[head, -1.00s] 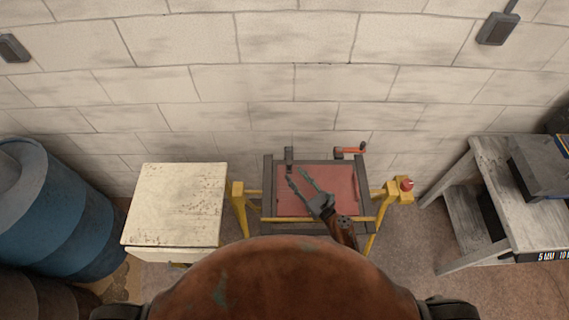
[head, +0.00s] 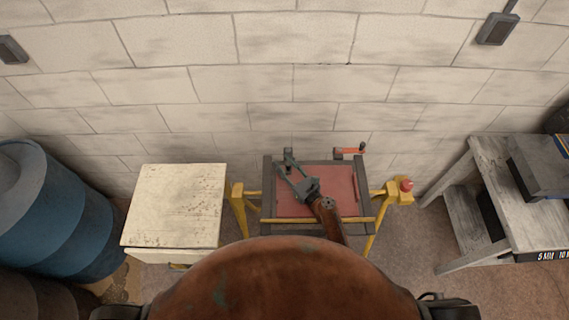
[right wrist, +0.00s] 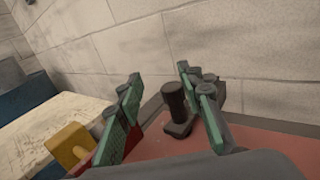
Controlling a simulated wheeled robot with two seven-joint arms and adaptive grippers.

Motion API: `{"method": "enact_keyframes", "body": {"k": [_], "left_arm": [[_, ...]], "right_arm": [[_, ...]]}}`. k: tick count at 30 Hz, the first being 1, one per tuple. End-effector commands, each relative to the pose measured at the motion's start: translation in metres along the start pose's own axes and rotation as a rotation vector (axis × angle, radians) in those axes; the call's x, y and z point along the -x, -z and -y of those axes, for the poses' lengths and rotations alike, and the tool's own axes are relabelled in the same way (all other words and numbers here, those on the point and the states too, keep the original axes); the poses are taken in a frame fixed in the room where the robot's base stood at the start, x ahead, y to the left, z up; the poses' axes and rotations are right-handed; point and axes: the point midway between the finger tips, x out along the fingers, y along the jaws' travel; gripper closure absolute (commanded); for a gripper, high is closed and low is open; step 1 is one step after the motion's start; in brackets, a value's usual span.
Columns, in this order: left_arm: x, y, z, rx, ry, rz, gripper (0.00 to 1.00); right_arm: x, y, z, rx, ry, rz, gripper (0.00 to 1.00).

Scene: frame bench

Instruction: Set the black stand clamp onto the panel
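The red panel (head: 338,184) lies inside a dark frame on the yellow-legged bench. The black stand clamp (head: 288,153) is at the frame's back left edge. In the right wrist view, its dark upright knob and foot (right wrist: 174,98) show between my fingers, with a gap on both sides. My right gripper (head: 284,164) reaches over the panel's back left corner, its fingers spread around the clamp and partly hiding it. It is open, with green finger pads in the right wrist view (right wrist: 160,78). Whether the clamp's foot touches the panel I cannot tell. My left gripper is not in view.
A red-handled clamp (head: 350,151) sits at the frame's back right. A red button (head: 406,185) is on the bench's right side. A worn white cabinet (head: 178,203) stands left, a blue barrel (head: 50,215) beyond it, and a grey table (head: 500,185) right. The block wall is close behind.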

Motion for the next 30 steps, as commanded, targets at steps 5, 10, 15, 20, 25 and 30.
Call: {"method": "enact_keyframes", "body": {"k": [5,10,15,20,25,30], "left_arm": [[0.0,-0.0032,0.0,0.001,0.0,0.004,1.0],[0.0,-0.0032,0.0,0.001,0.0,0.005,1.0],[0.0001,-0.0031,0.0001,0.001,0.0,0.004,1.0],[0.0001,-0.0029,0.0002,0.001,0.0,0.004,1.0],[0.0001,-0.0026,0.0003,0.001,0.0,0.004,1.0],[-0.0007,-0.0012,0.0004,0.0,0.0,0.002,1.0]], "right_arm": [[0.0003,0.0001,-0.0001,0.0,0.0,0.0,0.78],[0.0004,0.0003,-0.0005,0.0,-0.001,0.0,0.89],[0.0005,0.0005,-0.001,-0.001,-0.002,-0.001,1.0],[0.0006,0.0006,-0.0013,-0.001,-0.003,-0.001,1.0],[0.0006,0.0008,-0.0016,-0.001,-0.003,-0.001,1.0],[0.0032,0.0017,0.0021,0.0,-0.007,-0.002,1.0]]}}
